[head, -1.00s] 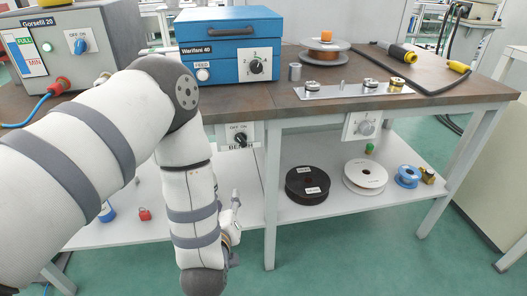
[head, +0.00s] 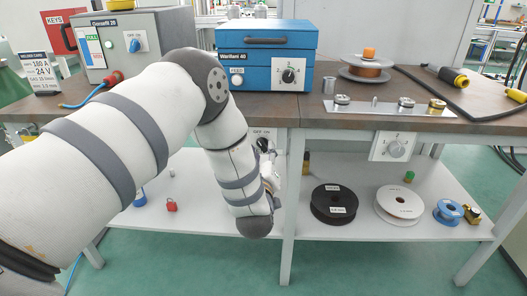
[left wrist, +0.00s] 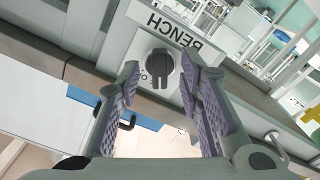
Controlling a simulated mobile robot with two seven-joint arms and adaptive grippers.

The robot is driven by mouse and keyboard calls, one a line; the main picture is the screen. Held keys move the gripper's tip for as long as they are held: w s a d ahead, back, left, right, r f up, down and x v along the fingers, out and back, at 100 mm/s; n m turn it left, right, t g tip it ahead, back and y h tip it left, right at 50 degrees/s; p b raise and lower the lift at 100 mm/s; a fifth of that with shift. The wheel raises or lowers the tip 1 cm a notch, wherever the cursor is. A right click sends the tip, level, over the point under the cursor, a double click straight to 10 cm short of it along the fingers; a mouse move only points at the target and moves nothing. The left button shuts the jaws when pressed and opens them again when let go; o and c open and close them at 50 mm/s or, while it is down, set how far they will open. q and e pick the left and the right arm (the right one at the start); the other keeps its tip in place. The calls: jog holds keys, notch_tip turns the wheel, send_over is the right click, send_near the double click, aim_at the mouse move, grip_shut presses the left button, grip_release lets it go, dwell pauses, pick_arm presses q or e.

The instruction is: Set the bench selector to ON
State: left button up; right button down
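The bench selector (head: 263,144) is a dark round knob on a light plate marked OFF and ON, on the front of the bench below the worktop. My left gripper (head: 270,172) is just below it, mostly hidden by my forearm. In the left wrist view the selector knob (left wrist: 160,66) shows upside down beside the BENCH label (left wrist: 175,32). My left gripper (left wrist: 160,68) is open there, with a finger on either side of the knob and nothing held. I cannot tell whether the fingers touch it or which mark it points to. My right gripper is not in view.
The blue Wanflani 40 box (head: 262,70) and grey Gorsefil 20 box (head: 135,42) stand on the worktop. Another selector (head: 396,148) is farther right on the bench front. Several spools, including a black one (head: 335,203), lie on the lower shelf (head: 300,238).

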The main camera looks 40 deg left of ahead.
pick_arm(q)
jog(key=shift+x, duration=0.85)
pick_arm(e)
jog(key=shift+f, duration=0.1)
pick_arm(q)
jog(key=shift+c, duration=0.3)
grip_shut()
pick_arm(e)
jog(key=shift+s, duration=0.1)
